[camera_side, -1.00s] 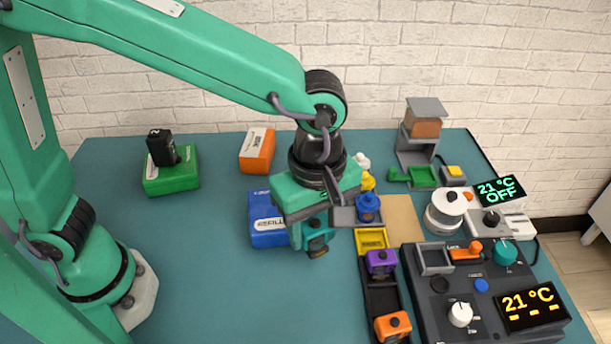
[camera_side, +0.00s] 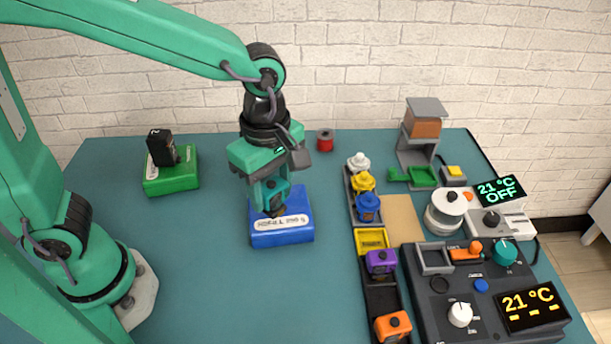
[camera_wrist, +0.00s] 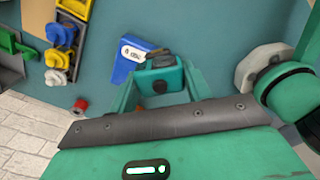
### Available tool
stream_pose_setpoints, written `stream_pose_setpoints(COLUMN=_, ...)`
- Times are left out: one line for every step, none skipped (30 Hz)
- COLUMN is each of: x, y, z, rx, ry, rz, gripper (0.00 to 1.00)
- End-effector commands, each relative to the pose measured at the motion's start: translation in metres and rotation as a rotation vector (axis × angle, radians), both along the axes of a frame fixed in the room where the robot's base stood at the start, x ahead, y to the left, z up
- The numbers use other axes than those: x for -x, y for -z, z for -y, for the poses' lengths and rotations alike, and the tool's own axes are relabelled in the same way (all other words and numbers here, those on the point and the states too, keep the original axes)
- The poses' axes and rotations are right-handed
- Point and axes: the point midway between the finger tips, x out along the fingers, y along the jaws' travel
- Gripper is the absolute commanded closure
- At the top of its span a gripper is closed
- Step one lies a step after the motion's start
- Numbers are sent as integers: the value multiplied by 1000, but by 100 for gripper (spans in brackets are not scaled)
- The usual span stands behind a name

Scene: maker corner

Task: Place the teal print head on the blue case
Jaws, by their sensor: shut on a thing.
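The teal print head (camera_side: 272,192) is held between the fingers of my gripper (camera_side: 271,198), which is shut on it. It also shows in the wrist view (camera_wrist: 160,80), between the two green fingers. The blue case (camera_side: 284,232) lies on the table below it, with a white label on top; it also shows in the wrist view (camera_wrist: 123,62), partly hidden by the print head. In the side view the head overlaps the rear left part of the case top. I cannot tell whether it touches the case.
A green case (camera_side: 170,180) with a black print head (camera_side: 161,147) stands at left. A rack with white, yellow, blue (camera_side: 368,208), purple and orange heads runs along the right. A control panel (camera_side: 455,285) is beyond it. A red spool (camera_side: 325,141) stands behind.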

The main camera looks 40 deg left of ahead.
Motion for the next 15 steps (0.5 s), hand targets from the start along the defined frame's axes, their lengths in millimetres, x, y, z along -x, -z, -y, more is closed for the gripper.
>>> stream_pose_setpoints(x=-6, y=5, z=-6, rx=-1, ry=-6, rz=-3, gripper=77)
stream_pose_setpoints(x=-9, y=8, z=-10, rx=-2, ry=-6, rz=-3, gripper=77)
stream_pose_setpoints(x=-14, y=12, z=-14, rx=-1, ry=-6, rz=-3, gripper=77)
stream_pose_setpoints(x=-18, y=15, z=-18, rx=-1, ry=-6, rz=-3, gripper=77)
stream_pose_setpoints(x=-21, y=18, z=-21, rx=-2, ry=-6, rz=-4, gripper=77)
stream_pose_setpoints(x=-26, y=22, z=-25, rx=-1, ry=-6, rz=-3, gripper=77)
stream_pose_setpoints(x=-30, y=25, z=-29, rx=-1, ry=-6, rz=-3, gripper=77)
stream_pose_setpoints(x=-33, y=28, z=-32, rx=-2, ry=-5, rz=-4, gripper=77)
stream_pose_setpoints(x=-38, y=32, z=-37, rx=-1, ry=-6, rz=-3, gripper=77)
stream_pose_setpoints(x=-41, y=35, z=-40, rx=-1, ry=-5, rz=-3, gripper=77)
stream_pose_setpoints(x=-45, y=38, z=-43, rx=-1, ry=-5, rz=-3, gripper=77)
stream_pose_setpoints(x=-49, y=41, z=-47, rx=-1, ry=-4, rz=-3, gripper=77)
stream_pose_setpoints(x=-52, y=44, z=-50, rx=-1, ry=-5, rz=-2, gripper=77)
stream_pose_setpoints(x=-55, y=46, z=-53, rx=0, ry=-4, rz=-2, gripper=77)
stream_pose_setpoints(x=-59, y=49, z=-56, rx=0, ry=-3, rz=-2, gripper=77)
